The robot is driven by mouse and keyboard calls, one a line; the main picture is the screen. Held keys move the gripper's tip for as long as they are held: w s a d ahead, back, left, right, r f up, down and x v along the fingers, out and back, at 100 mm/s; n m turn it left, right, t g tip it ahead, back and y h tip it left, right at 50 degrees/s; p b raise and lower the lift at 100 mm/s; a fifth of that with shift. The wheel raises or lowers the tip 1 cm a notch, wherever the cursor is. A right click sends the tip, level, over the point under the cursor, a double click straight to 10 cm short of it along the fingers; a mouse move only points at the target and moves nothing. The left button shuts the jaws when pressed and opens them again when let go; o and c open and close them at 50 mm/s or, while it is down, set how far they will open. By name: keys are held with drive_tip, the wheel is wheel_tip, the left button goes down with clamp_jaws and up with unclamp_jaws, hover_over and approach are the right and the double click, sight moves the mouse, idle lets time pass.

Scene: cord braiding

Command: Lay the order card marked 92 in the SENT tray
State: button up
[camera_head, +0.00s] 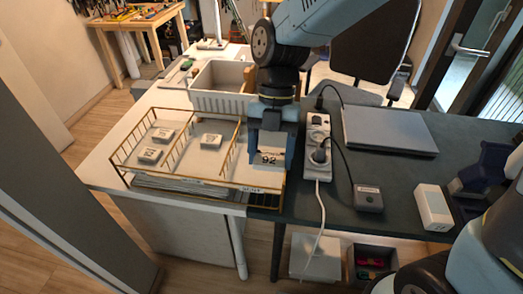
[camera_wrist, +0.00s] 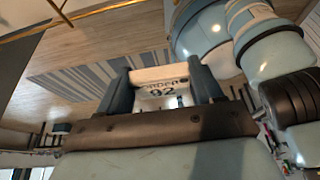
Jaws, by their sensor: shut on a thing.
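The order card marked 92 (camera_head: 269,158) is a small white block, upright between the fingers of my gripper (camera_head: 270,165). I cannot tell whether the card touches anything beneath. My gripper hides part of the right section.
Other white cards (camera_head: 211,141) lie in the left part of the tray. A white bin (camera_head: 215,102) stands behind it. To the right are a power strip (camera_head: 317,165) with cords, a closed laptop (camera_head: 390,130), a black box (camera_head: 368,198) and a white box (camera_head: 432,207).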

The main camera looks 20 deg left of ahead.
drive_tip(key=w+a+f, duration=0.1)
drive_tip(key=w+f, duration=0.1)
drive_tip(key=w, duration=0.1)
drive_tip(key=w+a+f, duration=0.2)
drive_tip(key=w+f, duration=0.1)
drive_tip(key=w, duration=0.1)
drive_tip(key=w+a+f, duration=0.2)
drive_tip(key=w+f, duration=0.1)
drive_tip(key=shift+w+a+f, duration=0.2)
drive_tip(key=shift+w+f, duration=0.05)
drive_tip(key=shift+w+a+f, duration=0.15)
drive_tip(key=shift+w+f, duration=0.2)
drive_tip(key=shift+f, duration=1.7)
drive_tip(key=shift+w+f, duration=0.1)
drive_tip(key=shift+f, duration=0.05)
drive_tip(key=shift+f, duration=0.2)
